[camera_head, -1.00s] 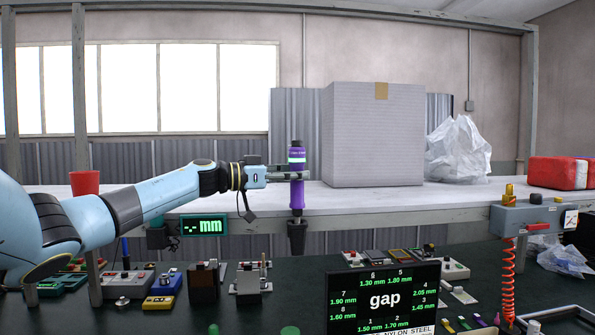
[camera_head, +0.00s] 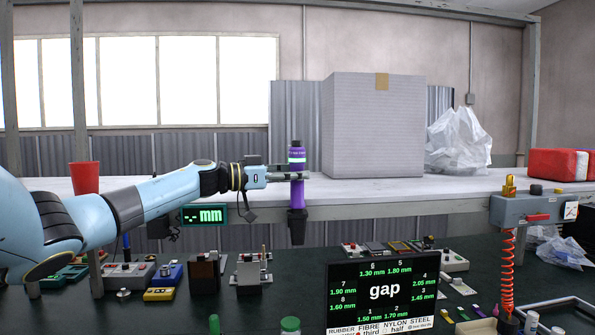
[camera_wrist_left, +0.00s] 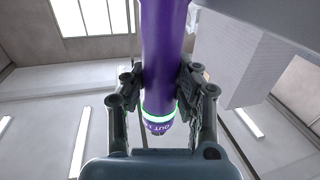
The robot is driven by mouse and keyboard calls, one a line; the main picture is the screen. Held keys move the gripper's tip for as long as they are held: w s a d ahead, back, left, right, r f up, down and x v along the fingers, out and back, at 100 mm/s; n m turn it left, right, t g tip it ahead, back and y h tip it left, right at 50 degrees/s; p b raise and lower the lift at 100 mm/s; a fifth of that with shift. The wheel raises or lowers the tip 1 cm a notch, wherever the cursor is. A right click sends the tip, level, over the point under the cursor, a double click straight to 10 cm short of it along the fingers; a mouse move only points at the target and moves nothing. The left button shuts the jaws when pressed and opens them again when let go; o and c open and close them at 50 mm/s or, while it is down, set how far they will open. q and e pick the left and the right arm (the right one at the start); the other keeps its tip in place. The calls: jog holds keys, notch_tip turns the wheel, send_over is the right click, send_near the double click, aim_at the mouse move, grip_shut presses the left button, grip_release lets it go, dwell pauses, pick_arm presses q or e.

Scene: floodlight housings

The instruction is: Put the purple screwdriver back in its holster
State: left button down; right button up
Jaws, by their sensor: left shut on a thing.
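The purple screwdriver (camera_head: 297,188) stands upright in the head view, with a dark top and a pale green band. My left gripper (camera_head: 290,177) is shut on its body. The black holster (camera_head: 297,228) is straight below, in front of the shelf edge. The screwdriver's lower end meets the holster's mouth; how far it is inside is hidden. In the left wrist view the purple screwdriver (camera_wrist_left: 163,50) runs between both fingers of the left gripper (camera_wrist_left: 165,85), its green-banded end showing. My right gripper is not in view.
A white shelf (camera_head: 460,190) runs behind, with a large grey box (camera_head: 373,130), a plastic bag (camera_head: 458,142) and a red cup (camera_head: 84,177). A gap display (camera_head: 384,292) stands on the dark bench below. A red coiled hose (camera_head: 507,270) hangs at right.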

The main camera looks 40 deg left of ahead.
pick_arm(q)
jog(key=shift+f, duration=0.5)
jog(key=c, duration=0.9)
grip_release()
jog(key=shift+c, duration=0.2)
jog(key=v, duration=0.7)
jog(key=shift+s, duration=0.5)
jog(key=shift+d, duration=0.1)
